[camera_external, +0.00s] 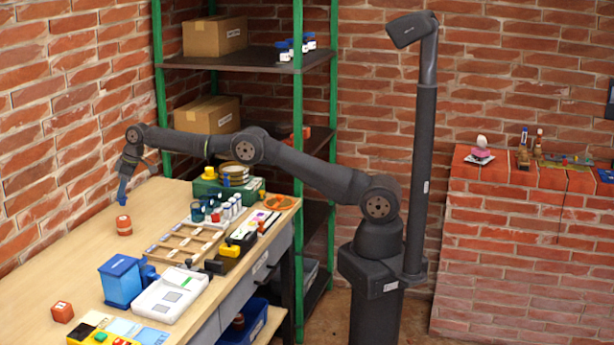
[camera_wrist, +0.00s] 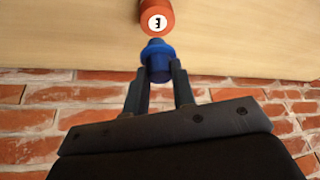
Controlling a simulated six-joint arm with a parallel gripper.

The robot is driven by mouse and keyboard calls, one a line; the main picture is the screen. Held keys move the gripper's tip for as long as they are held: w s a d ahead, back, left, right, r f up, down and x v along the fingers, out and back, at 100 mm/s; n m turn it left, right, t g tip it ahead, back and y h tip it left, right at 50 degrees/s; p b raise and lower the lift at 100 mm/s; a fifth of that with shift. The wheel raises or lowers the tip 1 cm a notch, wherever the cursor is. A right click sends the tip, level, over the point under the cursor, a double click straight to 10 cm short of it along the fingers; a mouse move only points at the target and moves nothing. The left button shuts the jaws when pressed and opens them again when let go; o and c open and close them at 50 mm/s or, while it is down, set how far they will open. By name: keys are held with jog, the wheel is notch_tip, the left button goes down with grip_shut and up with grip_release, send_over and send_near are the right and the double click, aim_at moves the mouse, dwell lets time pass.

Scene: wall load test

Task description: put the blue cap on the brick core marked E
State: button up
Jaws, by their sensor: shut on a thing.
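My gripper (camera_wrist: 158,85) is shut on the blue cap (camera_wrist: 157,60), which sits between the two fingertips in the wrist view. In the external view the cap (camera_external: 122,199) hangs below my wrist, above the table's far left part. The brick core marked E (camera_wrist: 156,20) is a red-orange cylinder with a white round label in the wrist view, just beyond the cap. In the external view the brick core (camera_external: 124,225) stands on the table a little below the cap. The cap looks apart from the core in the external view. The core's letter cannot be read there.
A wooden divided tray (camera_external: 186,243), a blue box (camera_external: 121,281) and a white device (camera_external: 169,295) stand to the right and front. A red block (camera_external: 62,312) lies at the front left. The brick wall (camera_external: 50,130) is close behind. The table around the core is clear.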

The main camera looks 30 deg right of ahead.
aim_at(123, 199)
jog(key=shift+s+a+f, duration=0.15)
jog(key=shift+a+f, duration=0.15)
jog(key=shift+a, duration=0.1)
jog(key=shift+f, duration=1.95)
jog(key=shift+f, duration=0.1)
jog(key=o, duration=1)
jog(key=shift+c, duration=0.2)
jog(key=v, duration=1.2)
